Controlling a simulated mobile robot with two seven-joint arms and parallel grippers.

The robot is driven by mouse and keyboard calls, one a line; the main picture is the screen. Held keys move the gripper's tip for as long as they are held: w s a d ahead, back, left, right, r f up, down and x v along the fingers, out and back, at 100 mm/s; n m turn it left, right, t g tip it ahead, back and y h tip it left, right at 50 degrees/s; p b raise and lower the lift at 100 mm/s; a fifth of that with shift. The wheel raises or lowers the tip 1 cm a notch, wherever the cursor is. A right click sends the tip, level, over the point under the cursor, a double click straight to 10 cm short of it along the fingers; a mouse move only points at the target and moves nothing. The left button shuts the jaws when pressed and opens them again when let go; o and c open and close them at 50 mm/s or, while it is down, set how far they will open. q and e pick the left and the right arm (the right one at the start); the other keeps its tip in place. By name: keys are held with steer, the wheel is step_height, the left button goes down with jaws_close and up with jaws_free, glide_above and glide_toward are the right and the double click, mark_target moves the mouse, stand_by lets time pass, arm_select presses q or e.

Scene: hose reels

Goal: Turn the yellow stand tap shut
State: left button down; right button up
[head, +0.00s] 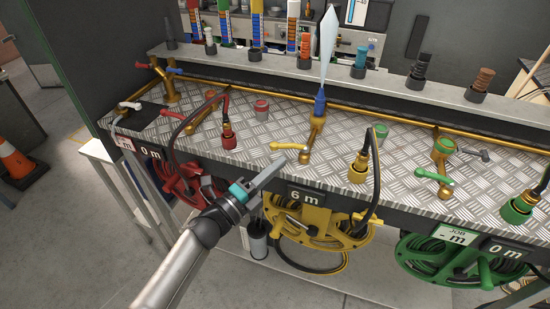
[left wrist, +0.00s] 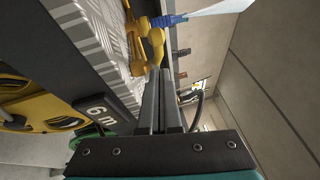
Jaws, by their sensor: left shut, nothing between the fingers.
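The yellow stand tap (head: 316,130) stands on the tread-plate bench top, above the "6 m" sign. Its pale yellow lever (head: 289,146) points left. A blue nozzle (head: 320,101) sits on top, and a pale jet of water (head: 327,45) shoots up from it. My left gripper (head: 279,165) is shut and empty, just in front of and below the lever, near the bench's front edge. In the left wrist view the tap body (left wrist: 151,42) shows just beyond the shut fingertips (left wrist: 160,74). Contact with the lever cannot be made out. My right gripper is not in view.
The yellow hose reel (head: 322,232) hangs below the bench front, with its yellow connector (head: 359,167) and black hose right of the tap. A red reel (head: 180,183) hangs left, a green reel (head: 450,262) right. A red can (head: 261,109) stands behind the lever.

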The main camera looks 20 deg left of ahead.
arm_select(q)
steer(key=shift+w+a+r, duration=0.1)
steer(key=shift+w+a, duration=0.15)
steer(key=shift+w, duration=0.3)
steer(key=shift+w+a+r, duration=0.1)
steer(key=shift+w+a, duration=0.1)
steer(key=shift+w, duration=0.35)
